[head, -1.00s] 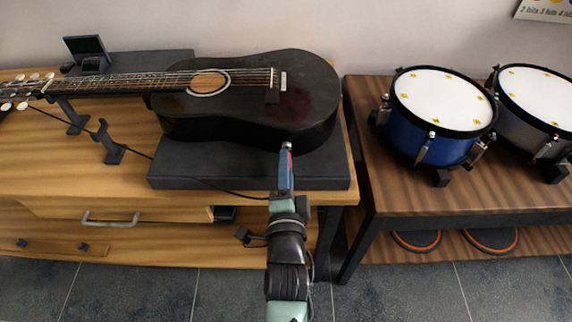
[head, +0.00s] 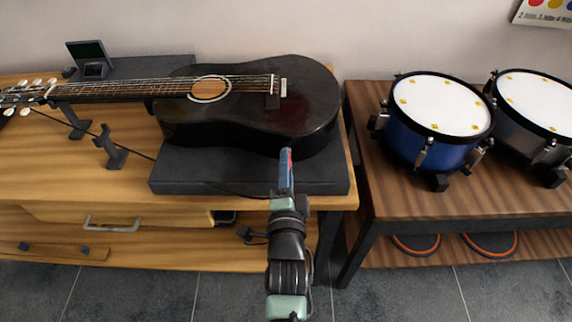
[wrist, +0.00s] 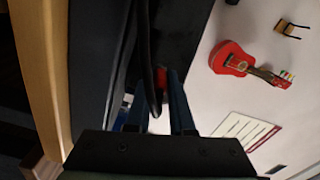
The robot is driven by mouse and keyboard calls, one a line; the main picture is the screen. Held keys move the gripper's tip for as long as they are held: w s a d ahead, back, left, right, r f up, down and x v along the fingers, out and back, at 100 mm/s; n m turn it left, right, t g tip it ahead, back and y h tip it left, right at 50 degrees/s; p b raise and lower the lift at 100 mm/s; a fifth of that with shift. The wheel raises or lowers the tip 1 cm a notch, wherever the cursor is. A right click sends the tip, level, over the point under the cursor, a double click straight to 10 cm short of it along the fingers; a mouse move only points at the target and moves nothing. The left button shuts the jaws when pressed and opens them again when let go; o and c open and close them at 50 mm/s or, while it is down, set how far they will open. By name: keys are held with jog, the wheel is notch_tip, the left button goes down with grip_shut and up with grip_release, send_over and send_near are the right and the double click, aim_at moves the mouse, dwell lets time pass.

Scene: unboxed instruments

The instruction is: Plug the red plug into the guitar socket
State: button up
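The black guitar (head: 305,112) lies on a dark padded base (head: 320,180) on the wooden cabinet. I cannot make out its socket in either view. My gripper (head: 286,158) points at the guitar's near side, close to its lower right edge; whether anything touches it is not clear. In the wrist view a small part of the red plug (wrist: 162,77) shows between the blue fingers of my gripper (wrist: 154,88). The fingers look closed on it, and its tip is hidden. A black cable (wrist: 147,50) loops down in front of the fingers.
A black cable holder (head: 110,150) stands on the cabinet (head: 85,185) at left, with a drawer handle (head: 112,225) below. A blue drum (head: 437,118) and a grey drum (head: 535,115) stand on the right table (head: 380,190). A small red guitar (wrist: 245,65) shows in the wrist view.

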jog(key=o, duration=0.5)
jog(key=shift+s+f+b, duration=0.15)
jog(key=shift+s+b, duration=0.15)
jog(key=shift+s, duration=0.35)
jog(key=s, duration=1.1)
jog(key=shift+s+b, duration=0.3)
jog(key=shift+b, duration=0.15)
jog(key=shift+r, duration=0.25)
